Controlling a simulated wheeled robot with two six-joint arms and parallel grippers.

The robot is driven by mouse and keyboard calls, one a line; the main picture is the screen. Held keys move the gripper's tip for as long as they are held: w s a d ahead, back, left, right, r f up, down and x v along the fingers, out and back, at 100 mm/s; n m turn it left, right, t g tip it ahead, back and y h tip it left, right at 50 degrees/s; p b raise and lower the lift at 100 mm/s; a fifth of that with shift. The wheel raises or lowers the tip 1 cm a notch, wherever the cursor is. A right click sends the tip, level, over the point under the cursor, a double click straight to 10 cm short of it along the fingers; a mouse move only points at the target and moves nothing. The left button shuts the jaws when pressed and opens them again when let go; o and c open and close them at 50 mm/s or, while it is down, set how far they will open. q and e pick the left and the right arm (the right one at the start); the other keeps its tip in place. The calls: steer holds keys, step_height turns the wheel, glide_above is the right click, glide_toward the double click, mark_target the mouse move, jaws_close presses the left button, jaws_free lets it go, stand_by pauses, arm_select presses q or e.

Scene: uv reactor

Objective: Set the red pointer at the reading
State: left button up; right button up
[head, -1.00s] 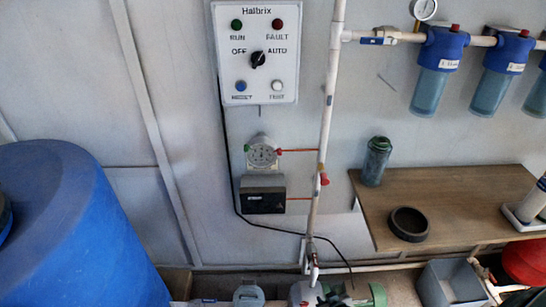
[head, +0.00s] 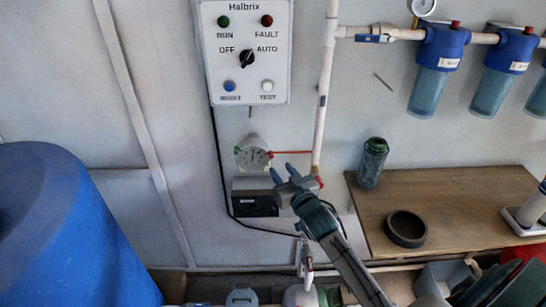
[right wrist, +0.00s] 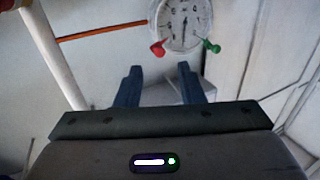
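A round white gauge (head: 252,154) is on the wall below the control panel. Its red pointer marker (head: 270,154) is at the dial's right rim, and a green marker (head: 237,150) is at the left rim. In the right wrist view the gauge (right wrist: 184,20) appears at the top, with the red pointer (right wrist: 157,48) and the green marker (right wrist: 212,45) at its lower rim. My right gripper (head: 284,173) is open and empty, just below and right of the gauge, apart from the red pointer. Its fingers (right wrist: 160,70) point toward the gauge. My left gripper is out of view.
A dark box (head: 250,198) is under the gauge, partly behind my gripper. A thin red tube (head: 292,152) runs from the gauge to the white vertical pipe (head: 325,90). The Halbrix panel (head: 244,95) is above. A wooden shelf (head: 460,210) is at right.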

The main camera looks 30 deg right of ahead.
mark_target(272, 157)
steer(key=w, duration=0.2)
steer(key=w+p, duration=0.1)
steer(key=w, duration=0.2)
steer(key=shift+w+d, duration=0.2)
steer(key=shift+w, duration=0.5)
steer(key=shift+c, duration=0.2)
jaws_close()
